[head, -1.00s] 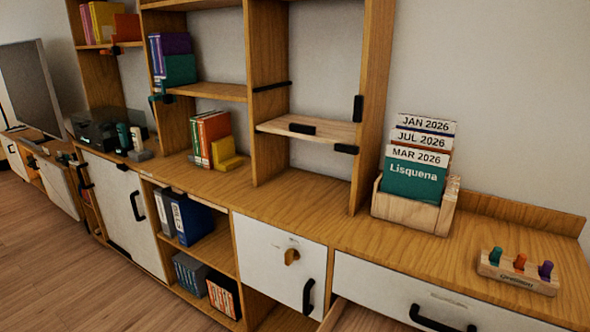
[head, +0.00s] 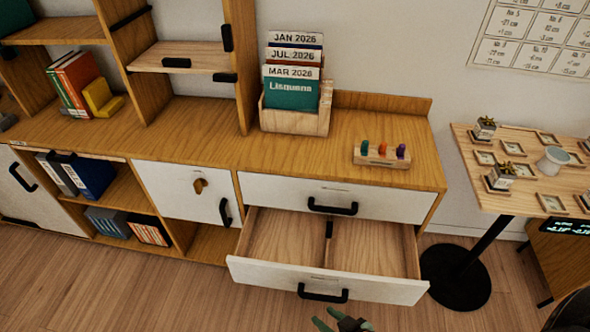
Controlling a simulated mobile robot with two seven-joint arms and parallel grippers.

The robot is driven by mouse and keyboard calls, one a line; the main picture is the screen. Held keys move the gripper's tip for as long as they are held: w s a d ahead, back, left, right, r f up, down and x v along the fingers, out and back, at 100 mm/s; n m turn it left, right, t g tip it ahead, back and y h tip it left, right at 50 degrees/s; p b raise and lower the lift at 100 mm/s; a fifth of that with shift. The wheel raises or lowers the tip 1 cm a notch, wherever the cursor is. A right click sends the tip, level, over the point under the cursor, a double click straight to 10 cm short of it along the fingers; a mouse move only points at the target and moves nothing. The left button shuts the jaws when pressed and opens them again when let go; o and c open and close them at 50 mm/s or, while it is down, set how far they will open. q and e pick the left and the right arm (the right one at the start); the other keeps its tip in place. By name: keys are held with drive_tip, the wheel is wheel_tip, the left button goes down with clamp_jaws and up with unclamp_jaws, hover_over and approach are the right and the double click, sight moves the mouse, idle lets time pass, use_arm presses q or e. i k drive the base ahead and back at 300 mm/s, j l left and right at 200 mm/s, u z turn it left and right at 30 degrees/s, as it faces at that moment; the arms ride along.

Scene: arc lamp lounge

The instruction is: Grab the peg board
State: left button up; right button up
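The peg board (head: 382,160) is a small pale wooden block with teal, orange and purple pegs standing in it. It lies on top of the wooden cabinet (head: 350,178), towards its right end, with bare top around it. My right gripper (head: 327,318) shows only partly at the bottom edge, below the open drawer. Its greenish fingertips look apart with nothing between them. It is well away from the peg board and lower. My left gripper is out of view.
An open, empty-looking drawer (head: 365,250) juts out below the peg board. A wooden calendar card holder (head: 297,120) stands to its left. A round-footed table (head: 490,200) with small potted plants and a cup stands at the right. Floor (head: 150,290) is clear at the left.

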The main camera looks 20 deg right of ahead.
sight(390, 160)
drive_tip(key=z, duration=0.85)
